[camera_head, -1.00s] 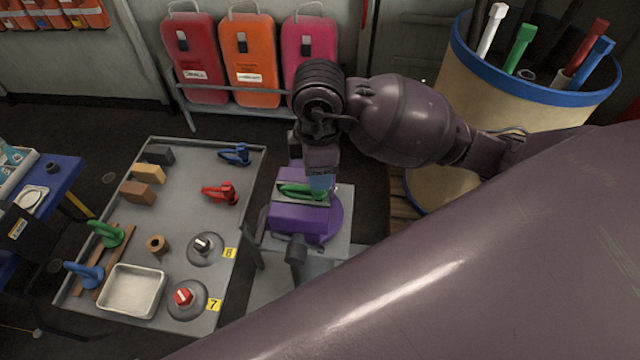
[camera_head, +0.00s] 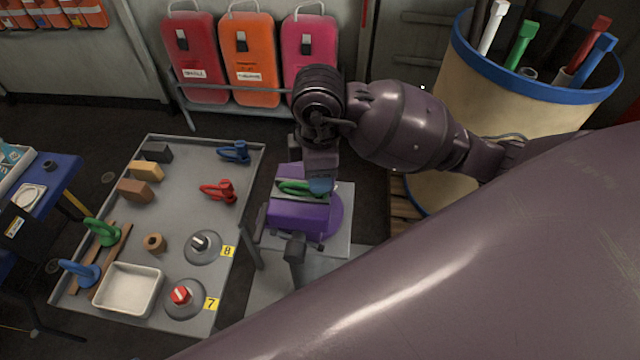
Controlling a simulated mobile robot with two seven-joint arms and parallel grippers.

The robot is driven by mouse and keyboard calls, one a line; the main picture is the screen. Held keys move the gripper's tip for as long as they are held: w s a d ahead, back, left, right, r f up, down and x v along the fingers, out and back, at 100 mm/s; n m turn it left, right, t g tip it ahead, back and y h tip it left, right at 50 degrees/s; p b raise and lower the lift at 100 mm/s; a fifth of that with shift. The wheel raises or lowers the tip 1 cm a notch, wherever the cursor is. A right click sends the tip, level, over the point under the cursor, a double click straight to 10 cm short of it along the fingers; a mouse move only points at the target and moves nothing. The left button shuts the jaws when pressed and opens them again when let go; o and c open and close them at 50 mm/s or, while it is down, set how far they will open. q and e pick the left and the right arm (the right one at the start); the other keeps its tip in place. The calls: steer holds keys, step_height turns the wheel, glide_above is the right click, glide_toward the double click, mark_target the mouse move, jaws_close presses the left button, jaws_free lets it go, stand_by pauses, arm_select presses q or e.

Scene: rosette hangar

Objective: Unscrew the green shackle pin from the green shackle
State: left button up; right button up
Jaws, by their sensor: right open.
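A green shackle (camera_head: 293,187) sits at the top of the purple vise (camera_head: 290,215), lying across its jaws. Its pin cannot be made out clearly from the shackle at this size. My right gripper (camera_head: 320,184) points down at the right end of this shackle and is open. It hides part of that end, and I cannot tell whether its fingers touch or straddle the pin. Another green shackle-like piece (camera_head: 102,231) stands on wooden strips on the grey table. My left gripper is not in view.
The grey table (camera_head: 190,170) on the left holds red (camera_head: 219,191) and blue (camera_head: 235,152) shackles, blocks, a white tray (camera_head: 129,291) and two round bases. A large drum (camera_head: 450,110) with coloured tubes stands right, behind my right arm. Cases (camera_head: 248,60) line the wall.

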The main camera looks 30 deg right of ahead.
steer(key=shift+f+b, duration=0.7)
steer(key=shift+f, duration=0.3)
jaws_close()
steer(key=n+b, duration=0.2)
steer(key=n, duration=0.3)
steer(key=n+b, duration=0.1)
steer(key=n, duration=0.2)
steer(key=shift+n, duration=0.9)
steer(key=shift+r, duration=0.1)
steer(key=shift+b, duration=0.3)
